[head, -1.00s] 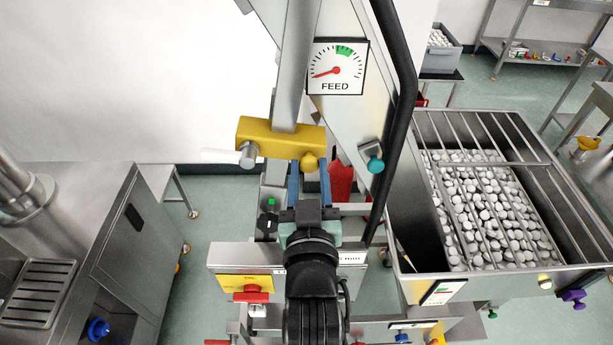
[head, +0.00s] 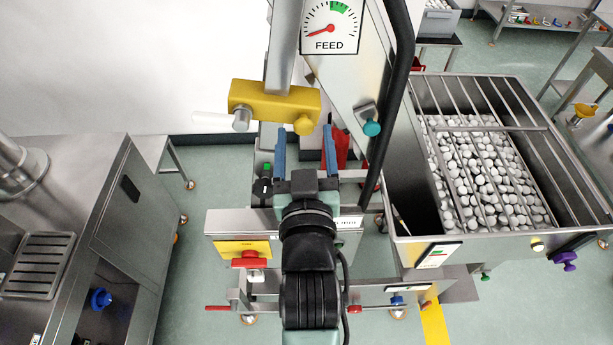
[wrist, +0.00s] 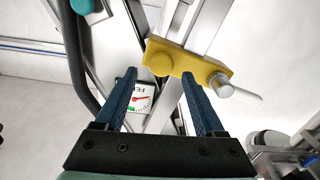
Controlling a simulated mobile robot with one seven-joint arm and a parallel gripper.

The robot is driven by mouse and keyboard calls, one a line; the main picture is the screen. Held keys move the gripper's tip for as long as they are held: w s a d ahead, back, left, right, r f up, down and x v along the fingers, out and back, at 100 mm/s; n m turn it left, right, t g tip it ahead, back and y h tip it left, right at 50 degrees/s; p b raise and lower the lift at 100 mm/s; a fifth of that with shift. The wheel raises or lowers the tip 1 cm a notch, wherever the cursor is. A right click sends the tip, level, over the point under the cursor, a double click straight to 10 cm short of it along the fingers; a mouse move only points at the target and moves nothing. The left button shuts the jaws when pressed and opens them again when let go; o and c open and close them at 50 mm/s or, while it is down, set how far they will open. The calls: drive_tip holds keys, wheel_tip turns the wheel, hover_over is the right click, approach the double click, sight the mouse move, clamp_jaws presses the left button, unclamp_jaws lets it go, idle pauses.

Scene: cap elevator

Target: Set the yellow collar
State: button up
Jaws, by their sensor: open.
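The yellow collar (head: 275,101) is a block around a slanted steel post (head: 284,50) in the head view. It has a round yellow knob (head: 303,125) at its right end and a steel clamp with a pale handle (head: 213,119) at its left. My gripper (head: 306,135) has blue fingers, open and empty, just below the collar in the picture. In the wrist view the collar (wrist: 188,60) lies beyond the fingertips of my gripper (wrist: 160,74), seen upside down. I cannot tell the exact gap, but no grip on it shows.
A FEED gauge (head: 330,27) with its needle low, outside the green band, is above right. A teal knob (head: 372,128) and a black rail (head: 396,90) are close on the right. A hopper of white caps (head: 487,75) stands at right, a steel cabinet (head: 125,220) at left.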

drive_tip(key=s+b, duration=0.2)
drive_tip(key=s, duration=0.9)
drive_tip(key=shift+s, duration=0.2)
